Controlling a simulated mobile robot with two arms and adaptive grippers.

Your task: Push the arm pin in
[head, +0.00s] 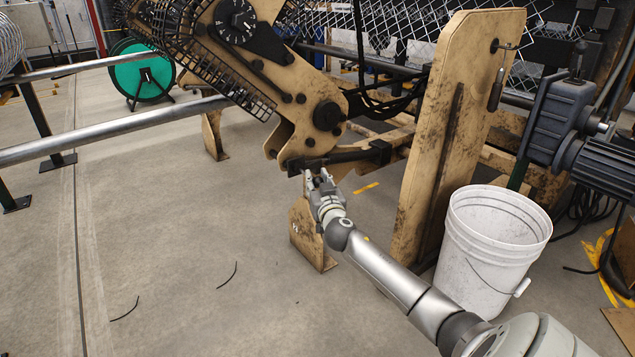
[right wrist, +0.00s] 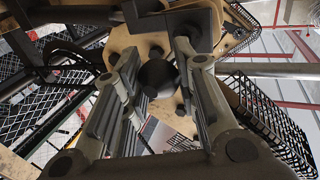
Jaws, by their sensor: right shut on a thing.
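A tan machine arm (head: 280,75) slopes down to a forked lower end, with a large dark round boss (head: 327,115) on its side. A dark horizontal bar (head: 345,158) runs by the fork to the tan frame. My right gripper (head: 317,177) is at the bar's left part, just below the fork. In the right wrist view, the fingers (right wrist: 155,75) stand either side of a dark rounded knob, which appears to be the arm pin (right wrist: 158,77), and are shut on it. How deep the pin sits is hidden. My left gripper is not in view.
A tan upright plate (head: 455,120) stands right of my right gripper, with a white bucket (head: 493,245) in front of it. A low tan foot (head: 308,235) stands below the gripper. Metal pipes (head: 110,132) cross at left. The floor at front left is mostly clear.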

